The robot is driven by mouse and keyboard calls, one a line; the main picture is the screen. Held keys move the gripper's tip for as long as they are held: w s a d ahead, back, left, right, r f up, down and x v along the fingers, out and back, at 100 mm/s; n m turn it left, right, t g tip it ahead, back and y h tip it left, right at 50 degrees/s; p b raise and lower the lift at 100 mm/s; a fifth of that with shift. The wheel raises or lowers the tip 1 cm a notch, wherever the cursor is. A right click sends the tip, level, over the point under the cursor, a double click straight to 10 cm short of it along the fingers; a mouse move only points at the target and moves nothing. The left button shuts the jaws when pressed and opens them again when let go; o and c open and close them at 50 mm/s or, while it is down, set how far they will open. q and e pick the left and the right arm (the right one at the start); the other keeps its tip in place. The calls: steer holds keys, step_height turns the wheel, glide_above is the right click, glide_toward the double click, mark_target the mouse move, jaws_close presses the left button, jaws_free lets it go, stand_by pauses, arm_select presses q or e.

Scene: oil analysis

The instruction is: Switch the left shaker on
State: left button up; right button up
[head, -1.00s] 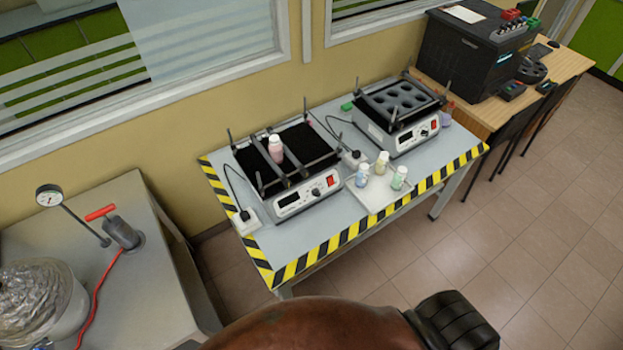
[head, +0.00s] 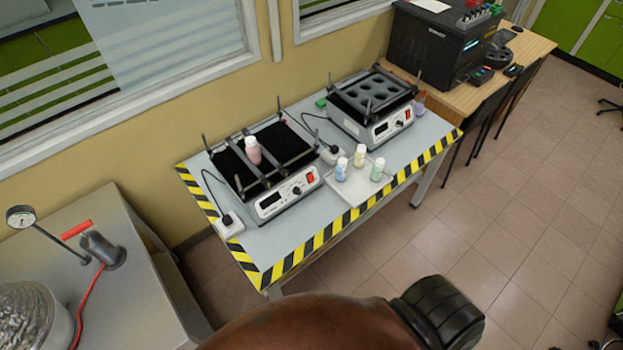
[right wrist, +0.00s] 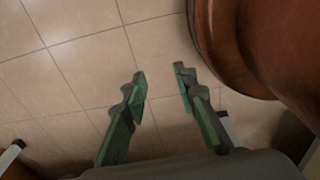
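The left shaker (head: 285,204) stands on the grey table, with a black platform, a dark display, a knob (head: 297,190) and a red switch (head: 310,177) on its front panel. The switch's position is too small to tell. A pinkish bottle with a white cap (head: 253,152) stands on its platform between the bars. My right gripper (right wrist: 159,76) shows in the right wrist view, open and empty, with only floor tiles beyond its fingers. It is not visible in the head view. My left gripper is in neither view.
The right shaker (head: 380,131) with a holed rack stands beside it. Several small bottles stand on a white tray (head: 349,193) in front. A striped table edge (head: 300,258) faces me. Floor at right is open.

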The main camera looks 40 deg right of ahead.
jaws_close()
stand_by(1.3)
